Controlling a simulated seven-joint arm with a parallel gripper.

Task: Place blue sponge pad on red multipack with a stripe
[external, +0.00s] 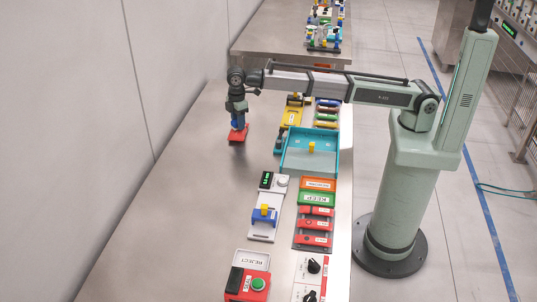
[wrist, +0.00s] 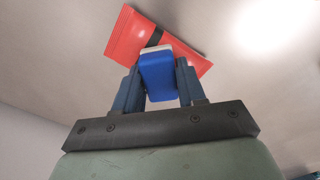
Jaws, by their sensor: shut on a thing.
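The blue sponge pad (wrist: 158,78) is held between the two fingers of my gripper (wrist: 158,88), seen in the wrist view. The red multipack (wrist: 125,38) with a dark stripe lies flat on the metal table beyond the pad. In the wrist view the pad overlaps the middle of the multipack and the lower end of its stripe. In the external view my gripper (external: 238,122) points down right over the red multipack (external: 238,136). I cannot tell whether the pad touches the pack. The pad is mostly hidden by the fingers in the external view.
A teal tray (external: 283,162) with a small yellow thing in it stands right of the multipack. Yellow and coloured items stand behind it. A scale, a blue-and-yellow fixture (external: 264,215), red panels and a reject button box (external: 247,284) are nearer. The table's left side is clear.

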